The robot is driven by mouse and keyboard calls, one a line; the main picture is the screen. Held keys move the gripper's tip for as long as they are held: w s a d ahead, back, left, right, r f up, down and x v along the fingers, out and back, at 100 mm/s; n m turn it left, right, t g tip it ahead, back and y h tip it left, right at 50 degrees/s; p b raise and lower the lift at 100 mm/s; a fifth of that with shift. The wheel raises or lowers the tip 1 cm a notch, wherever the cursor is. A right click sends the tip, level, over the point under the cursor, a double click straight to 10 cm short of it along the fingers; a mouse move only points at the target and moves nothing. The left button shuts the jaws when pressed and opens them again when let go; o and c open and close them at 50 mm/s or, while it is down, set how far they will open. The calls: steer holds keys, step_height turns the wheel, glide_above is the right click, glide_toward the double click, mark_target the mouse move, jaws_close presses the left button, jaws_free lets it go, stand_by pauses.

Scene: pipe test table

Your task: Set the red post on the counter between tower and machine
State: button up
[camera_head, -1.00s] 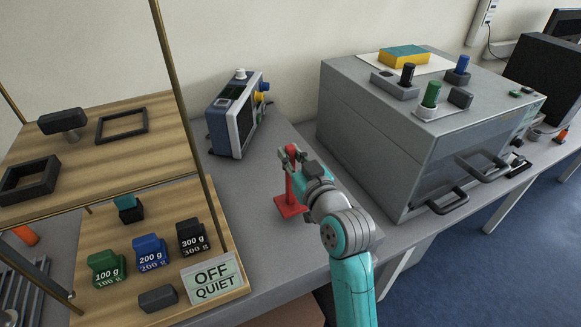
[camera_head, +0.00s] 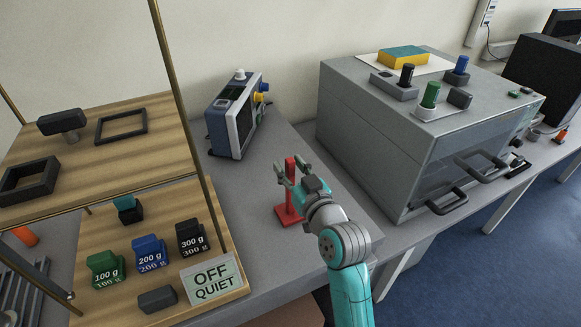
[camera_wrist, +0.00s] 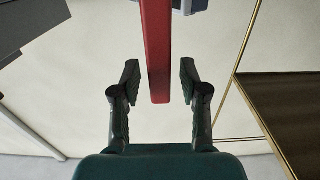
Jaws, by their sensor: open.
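The red post (camera_head: 290,172) stands upright on its flat red base on the grey counter (camera_head: 245,190), between the wooden tower (camera_head: 222,270) and the grey machine (camera_head: 365,135). My gripper (camera_head: 284,175) is open at the post, reaching from the front right. In the wrist view, the red post (camera_wrist: 158,50) lies centred in line with the gap between my open fingers (camera_wrist: 158,85), with a space on each side. My gripper partly hides the post's lower part and base in the head view.
A blue-grey instrument (camera_head: 235,115) stands on the counter behind the post. Clear counter lies left of the post.

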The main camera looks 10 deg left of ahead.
steer(key=shift+r, duration=0.15)
steer(key=v, duration=1.2)
steer(key=s+d+f+m+h, duration=0.5)
steer(key=s+d+f+h, duration=0.2)
steer(key=s+d+f, duration=0.85)
steer(key=s+d+f+m+h, duration=0.1)
steer(key=s+d, duration=0.1)
steer(key=s, duration=1)
steer(key=s+d+h, duration=0.2)
steer(key=s, duration=1)
steer(key=shift+s+d+f+m, duration=0.2)
steer(key=shift+d+f+m, duration=0.05)
steer(key=shift+f+m, duration=0.15)
steer(key=shift+a, duration=0.1)
